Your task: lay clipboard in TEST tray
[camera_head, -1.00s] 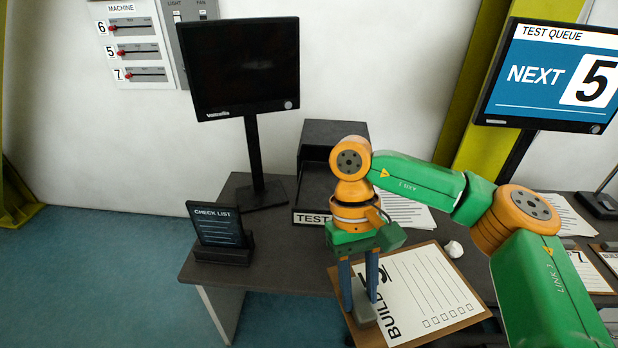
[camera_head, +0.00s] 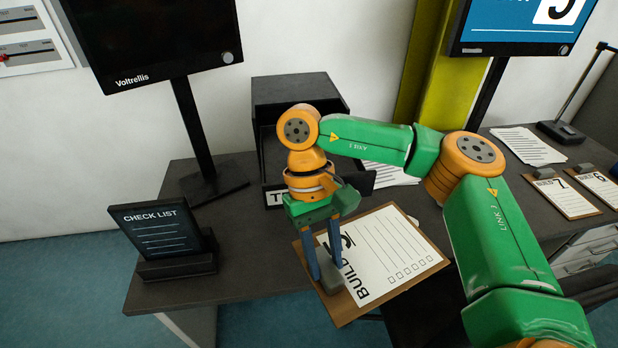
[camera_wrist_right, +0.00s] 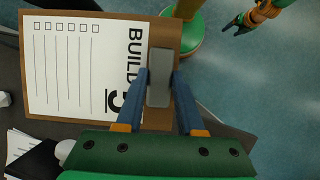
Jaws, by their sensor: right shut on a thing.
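The clipboard (camera_head: 432,243) is a brown board with a white sheet marked BUILD 5 and a grey clip (camera_head: 331,277). My right gripper (camera_head: 328,274) is shut on the clipboard at its clip end and holds it over the front edge of the desk. In the right wrist view the clip (camera_wrist_right: 160,82) sits between the two blue fingers, with the sheet (camera_wrist_right: 70,68) to the left. The black TEST tray (camera_head: 300,92) stands at the back of the desk, behind my right gripper. My arm hides part of its front and most of its label (camera_head: 274,197).
A CHECK LIST stand (camera_head: 160,240) is at the desk's left end, with a dark monitor (camera_head: 150,45) behind it. Papers (camera_head: 392,173) lie right of the tray.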

